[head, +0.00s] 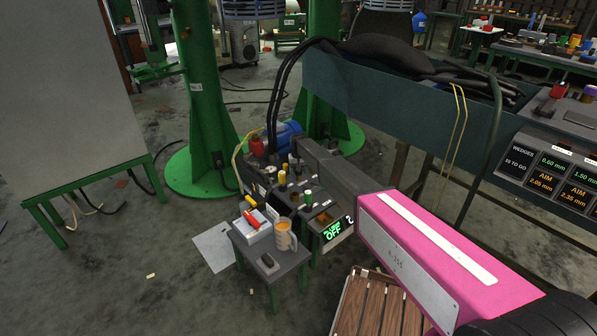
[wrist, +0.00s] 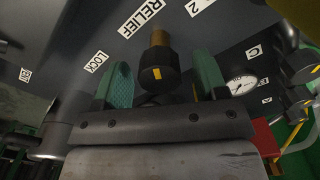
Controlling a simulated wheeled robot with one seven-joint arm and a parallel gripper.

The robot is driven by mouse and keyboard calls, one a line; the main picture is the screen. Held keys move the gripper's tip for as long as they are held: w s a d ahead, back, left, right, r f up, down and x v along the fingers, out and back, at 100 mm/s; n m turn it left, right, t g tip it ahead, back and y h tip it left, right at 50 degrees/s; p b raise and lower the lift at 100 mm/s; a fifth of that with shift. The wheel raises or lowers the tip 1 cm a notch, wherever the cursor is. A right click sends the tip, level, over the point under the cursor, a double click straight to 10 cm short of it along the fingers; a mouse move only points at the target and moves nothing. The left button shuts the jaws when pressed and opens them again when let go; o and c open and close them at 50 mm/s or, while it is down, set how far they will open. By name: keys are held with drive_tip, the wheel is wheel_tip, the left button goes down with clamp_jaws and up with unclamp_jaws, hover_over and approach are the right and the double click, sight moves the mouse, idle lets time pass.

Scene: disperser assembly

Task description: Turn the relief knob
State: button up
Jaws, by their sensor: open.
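The relief knob (wrist: 157,73) is a black knob with a yellow mark on a brass stem, just below the RELIEF label (wrist: 150,17) on a dark panel in the wrist view. My gripper (wrist: 160,80) is open, with one green finger on each side of the knob. A gap shows between the knob and each finger, so neither visibly touches it. In the head view the machine (head: 300,205) with several coloured knobs stands at the centre, and my pink and grey arm covers part of it. I cannot make out the relief knob there.
A pressure gauge (wrist: 242,85) and a LOCK label (wrist: 97,62) flank the knob. Another black knob (wrist: 299,97) is at the right. A wooden slatted stool (head: 375,305) is below my arm.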

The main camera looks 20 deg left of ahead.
drive_tip(key=shift+r, duration=0.1)
wheel_tip(320, 180, up, 11)
drive_tip(key=shift+f, duration=0.2)
idle(0.5)
drive_tip(key=s+d+m, duration=0.1)
drive_tip(key=s+d, duration=0.2)
drive_tip(key=d, duration=1)
drive_tip(key=s+d+r+m, duration=0.1)
drive_tip(key=s+d, duration=0.3)
drive_tip(key=d, duration=0.8)
drive_tip(key=s+d+m, duration=0.1)
drive_tip(key=s+d, duration=0.2)
drive_tip(key=d, duration=1)
drive_tip(key=s+d+r+m, duration=0.1)
drive_tip(key=s+d+r, duration=0.1)
drive_tip(key=s+d, duration=0.9)
drive_tip(key=s+d+r+m, duration=0.1)
drive_tip(key=s+d+m, duration=0.1)
drive_tip(key=s+d, duration=0.9)
drive_tip(key=d, duration=0.4)
drive_tip(key=shift+s+d+r, duration=0.15)
drive_tip(key=shift+d+r, duration=0.1)
drive_tip(key=shift+r, duration=0.15)
